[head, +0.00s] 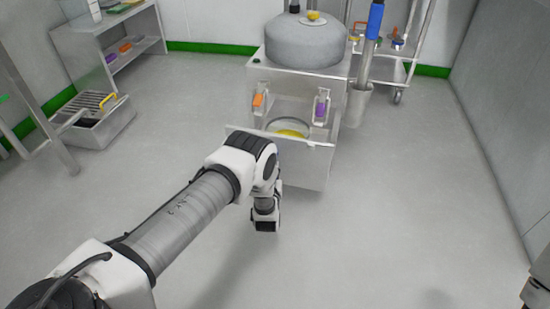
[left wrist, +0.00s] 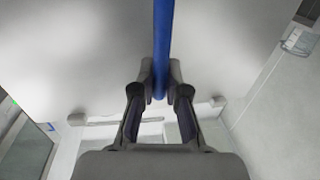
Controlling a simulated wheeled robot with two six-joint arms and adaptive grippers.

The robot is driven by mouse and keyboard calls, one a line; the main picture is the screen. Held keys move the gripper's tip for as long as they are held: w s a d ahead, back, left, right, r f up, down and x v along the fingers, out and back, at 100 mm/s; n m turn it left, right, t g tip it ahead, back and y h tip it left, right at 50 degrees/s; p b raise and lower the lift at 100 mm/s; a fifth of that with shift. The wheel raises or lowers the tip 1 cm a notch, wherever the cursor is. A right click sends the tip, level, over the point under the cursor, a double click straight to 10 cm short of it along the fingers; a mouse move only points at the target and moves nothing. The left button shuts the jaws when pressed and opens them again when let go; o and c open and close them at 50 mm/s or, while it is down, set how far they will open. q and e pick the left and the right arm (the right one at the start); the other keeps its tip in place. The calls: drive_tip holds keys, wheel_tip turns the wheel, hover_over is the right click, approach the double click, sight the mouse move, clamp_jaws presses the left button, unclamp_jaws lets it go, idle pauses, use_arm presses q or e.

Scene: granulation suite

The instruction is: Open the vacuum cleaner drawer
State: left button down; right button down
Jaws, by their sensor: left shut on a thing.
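The vacuum cleaner (head: 300,80) is a pale box with a round grey top, standing at the upper middle of the head view. Its drawer (head: 306,168) sticks out at the front, and a round vessel with yellow inside shows in it. My left arm reaches to the drawer front and covers its left part. In the left wrist view, my left gripper (left wrist: 160,88) is shut on a blue bar (left wrist: 162,40), which looks like the drawer handle. In the head view the fingers and the bar are hidden by my arm.
Orange (head: 259,101) and purple (head: 321,107) latches hang on the cleaner's front. A blue-handled wand (head: 375,20) stands at its right. A metal cart (head: 400,55) is behind it. A shelf (head: 110,50) and a floor trough (head: 95,120) stand left. The floor at right is clear.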

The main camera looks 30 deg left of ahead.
use_arm(q)
drive_tip(key=v, duration=0.1)
drive_tip(key=p+v, duration=0.1)
drive_tip(key=v, duration=0.1)
drive_tip(key=shift+s+a+p, duration=0.2)
drive_tip(key=shift+s+p, duration=0.1)
drive_tip(key=shift+s, duration=0.15)
drive_tip(key=c, duration=1.2)
unclamp_jaws()
drive_tip(key=v, duration=1.2)
